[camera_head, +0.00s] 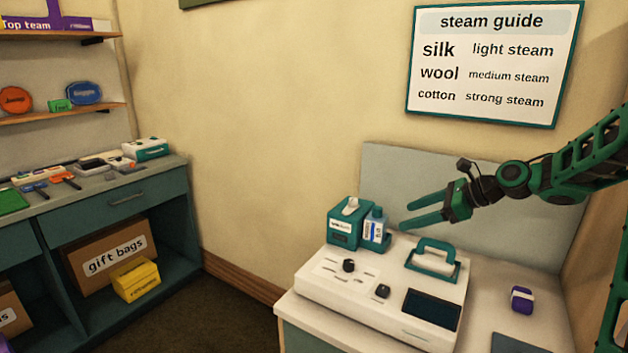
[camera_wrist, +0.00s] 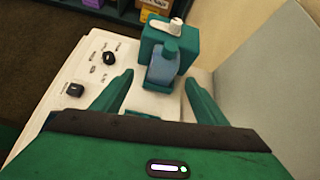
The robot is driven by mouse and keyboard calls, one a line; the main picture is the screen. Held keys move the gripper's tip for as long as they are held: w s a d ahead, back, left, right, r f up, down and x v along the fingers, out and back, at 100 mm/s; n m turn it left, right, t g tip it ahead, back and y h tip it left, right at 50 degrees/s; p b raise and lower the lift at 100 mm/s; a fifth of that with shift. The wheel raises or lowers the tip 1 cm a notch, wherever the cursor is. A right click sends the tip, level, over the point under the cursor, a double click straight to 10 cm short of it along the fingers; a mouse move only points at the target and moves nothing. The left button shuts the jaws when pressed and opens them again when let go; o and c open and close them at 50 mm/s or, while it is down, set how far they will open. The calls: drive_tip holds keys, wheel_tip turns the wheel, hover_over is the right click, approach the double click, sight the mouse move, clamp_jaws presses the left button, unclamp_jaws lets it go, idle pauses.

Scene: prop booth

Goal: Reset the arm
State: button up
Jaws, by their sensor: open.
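My arm reaches in from the right in the head view. My gripper (camera_head: 405,214) is open and empty, held above the back of the white steam machine (camera_head: 318,290). Its two green fingers point left, toward a blue bottle (camera_head: 375,226) and a teal tissue-type box (camera_head: 343,226). In the wrist view the bottle (camera_wrist: 163,66) appears between and beyond the open fingers (camera_wrist: 158,85), with the teal box (camera_wrist: 152,40) behind it. I see no contact with either.
A steam guide sign (camera_head: 490,62) hangs above. A teal cabinet (camera_head: 120,205) stands left, with open floor between.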

drive_tip(key=s+d+f+n+g+h, duration=0.1)
drive_tip(key=s+n, duration=0.4)
drive_tip(key=s, duration=0.9)
drive_tip(key=s+d+f+n+g+h, duration=0.2)
drive_tip(key=s+d+n+g+h, duration=0.1)
drive_tip(key=s, duration=1.1)
drive_tip(key=s+d+f+n+g+h, duration=0.1)
drive_tip(key=s+d+n+h, duration=0.3)
drive_tip(key=s+n, duration=0.5)
drive_tip(key=s+g, duration=0.1)
drive_tip(key=s, duration=0.4)
drive_tip(key=shift+s+d+f+g+h, duration=0.2)
drive_tip(key=shift+s+d+g+h, duration=0.1)
drive_tip(key=shift+s+d, duration=0.1)
drive_tip(key=shift+w+f, duration=0.25)
drive_tip(key=shift+w, duration=0.4)
